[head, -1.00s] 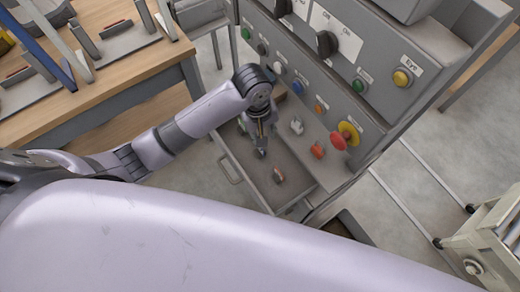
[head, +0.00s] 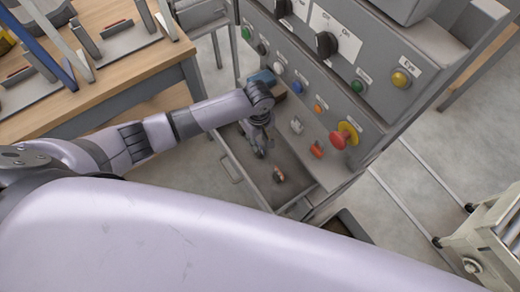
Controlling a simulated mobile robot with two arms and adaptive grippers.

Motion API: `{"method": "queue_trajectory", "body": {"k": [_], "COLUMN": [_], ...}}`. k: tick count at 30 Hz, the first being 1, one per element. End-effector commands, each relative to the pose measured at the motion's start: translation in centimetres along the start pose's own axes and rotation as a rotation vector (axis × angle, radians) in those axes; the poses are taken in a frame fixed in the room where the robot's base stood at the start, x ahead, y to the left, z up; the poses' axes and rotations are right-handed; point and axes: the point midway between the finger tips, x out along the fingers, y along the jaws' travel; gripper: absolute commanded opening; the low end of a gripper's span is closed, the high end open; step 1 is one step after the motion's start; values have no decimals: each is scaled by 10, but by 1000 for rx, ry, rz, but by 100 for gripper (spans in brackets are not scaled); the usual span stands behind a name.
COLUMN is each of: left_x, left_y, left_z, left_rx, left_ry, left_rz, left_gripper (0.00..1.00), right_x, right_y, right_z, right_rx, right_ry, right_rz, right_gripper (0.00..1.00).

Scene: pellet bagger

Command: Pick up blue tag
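A small blue item (head: 264,77), which may be the blue tag, shows on the ledge of the grey control cabinet, just behind my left wrist. It is partly covered, and its shape is not clear. My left gripper (head: 260,153) points down over the open grey drawer (head: 262,186) below the ledge. It is small and dark here, so I cannot tell whether its fingers are open or shut. A small brown and pale item (head: 278,174) lies in the drawer to the right of the gripper, apart from it. My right gripper is not in view.
A red item (head: 317,150) and a pale item (head: 296,126) sit on the ledge. A wooden workbench (head: 110,78) stands at left, and a roller conveyor (head: 488,240) at right.

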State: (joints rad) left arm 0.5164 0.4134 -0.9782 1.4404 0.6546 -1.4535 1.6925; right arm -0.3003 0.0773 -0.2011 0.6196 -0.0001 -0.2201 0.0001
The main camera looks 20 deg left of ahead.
Motion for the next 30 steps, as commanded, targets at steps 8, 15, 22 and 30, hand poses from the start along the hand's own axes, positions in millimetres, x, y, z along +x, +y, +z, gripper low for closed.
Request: {"method": "queue_trajectory", "body": {"k": [8,15,22,30], "left_x": [29,53,54,53], "left_y": [4,4,4,4], "left_z": [1,2,2,2], "left_rx": [0,1,1,1], "left_ry": [1,0,0,0], "left_rz": [-2,0,0,0], "left_gripper": [28,28,27,9], "right_x": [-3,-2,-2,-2], "right_y": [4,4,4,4], "right_z": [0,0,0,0], "right_rx": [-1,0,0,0], "right_ry": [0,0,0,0], "right_rz": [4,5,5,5], "right_gripper": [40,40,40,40]}}
